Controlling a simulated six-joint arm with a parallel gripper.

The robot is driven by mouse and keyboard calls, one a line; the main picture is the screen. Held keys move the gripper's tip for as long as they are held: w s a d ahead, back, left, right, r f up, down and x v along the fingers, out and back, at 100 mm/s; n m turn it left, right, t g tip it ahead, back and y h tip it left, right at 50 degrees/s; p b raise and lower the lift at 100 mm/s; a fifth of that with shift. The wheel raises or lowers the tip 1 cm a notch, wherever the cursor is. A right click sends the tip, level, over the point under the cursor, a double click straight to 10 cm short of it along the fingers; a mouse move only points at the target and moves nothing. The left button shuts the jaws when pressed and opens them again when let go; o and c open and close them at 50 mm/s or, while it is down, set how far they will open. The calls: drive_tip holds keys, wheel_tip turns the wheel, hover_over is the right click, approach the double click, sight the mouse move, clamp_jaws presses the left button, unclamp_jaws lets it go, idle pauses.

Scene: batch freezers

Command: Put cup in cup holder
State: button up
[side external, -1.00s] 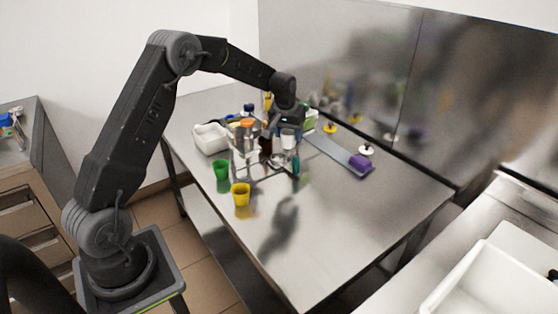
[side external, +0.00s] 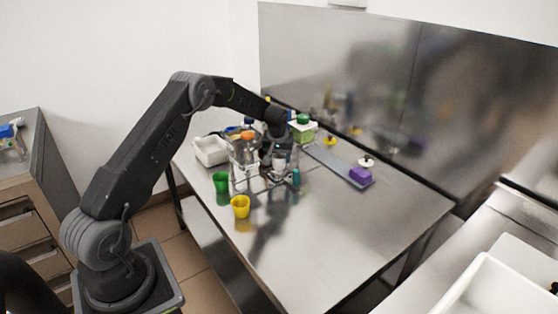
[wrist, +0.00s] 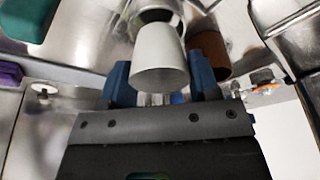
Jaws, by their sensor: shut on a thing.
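My gripper (side external: 278,150) is shut on a white cup (wrist: 160,60). In the wrist view the cup sits between the blue fingertips of my gripper (wrist: 160,85). In the side view the cup (side external: 279,163) is low over the steel table, among the parts of a shiny metal rack (side external: 244,178), which looks like the cup holder. I cannot tell whether the cup touches the rack. A green cup (side external: 221,181) and a yellow cup (side external: 240,206) are at the rack's left and front.
A teal item (side external: 296,176) stands close to the right of my gripper. A white container (side external: 210,150) is at the left back. The table's right front is clear.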

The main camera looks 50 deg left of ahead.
drive_tip(key=shift+f, duration=0.75)
drive_tip(key=o, duration=0.9)
drive_tip(key=shift+f, duration=0.15)
drive_tip(key=shift+o, duration=0.2)
